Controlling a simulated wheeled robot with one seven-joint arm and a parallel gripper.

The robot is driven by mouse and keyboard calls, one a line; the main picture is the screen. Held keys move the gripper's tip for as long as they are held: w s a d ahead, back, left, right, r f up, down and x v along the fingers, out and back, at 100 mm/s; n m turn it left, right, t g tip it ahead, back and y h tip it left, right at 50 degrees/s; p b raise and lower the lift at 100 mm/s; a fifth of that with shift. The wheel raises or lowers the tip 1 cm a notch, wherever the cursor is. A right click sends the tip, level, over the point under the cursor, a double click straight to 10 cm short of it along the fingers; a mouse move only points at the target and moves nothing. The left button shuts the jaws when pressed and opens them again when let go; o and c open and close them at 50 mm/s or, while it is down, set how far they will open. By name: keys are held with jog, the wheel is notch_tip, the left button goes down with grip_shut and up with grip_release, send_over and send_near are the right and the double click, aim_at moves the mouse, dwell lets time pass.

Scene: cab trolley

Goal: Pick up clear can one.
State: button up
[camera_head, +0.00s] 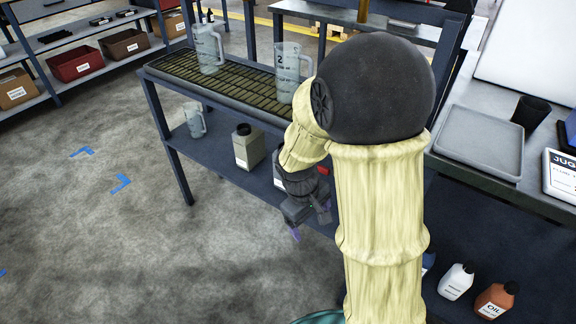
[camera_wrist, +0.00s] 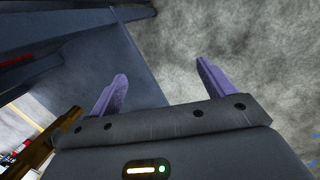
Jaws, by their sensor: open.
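A clear jug (camera_head: 207,48) with a handle stands upright on the left of the trolley's slatted upper shelf (camera_head: 170,70). A second clear jug (camera_head: 288,72) stands to its right, with a mark like a 2, partly hidden by my arm. A smaller clear jug (camera_head: 194,120) stands on the lower shelf at the left. I cannot read which is can one. My gripper (camera_head: 308,227) is open and empty, low at the trolley's front edge, apart from all the jugs. In the wrist view, its purple fingers (camera_wrist: 161,70) are spread, with only floor and a dark blue surface beyond.
A grey-beige canister (camera_head: 248,148) with a black cap stands on the lower shelf (camera_head: 220,137). A bench at right holds a grey tray (camera_head: 485,140) and a black cup (camera_head: 530,112). White (camera_head: 456,281) and orange (camera_head: 494,300) bottles stand low at right. Floor at left is clear.

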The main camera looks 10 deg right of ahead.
jog(key=s+d+r+m+t+y, duration=0.1)
jog(key=s+r+m+t+y, duration=0.1)
jog(key=s+r+m, duration=0.2)
jog(key=shift+s+d+m, duration=0.2)
jog(key=shift+s+m, duration=0.95)
jog(key=shift+m, duration=0.05)
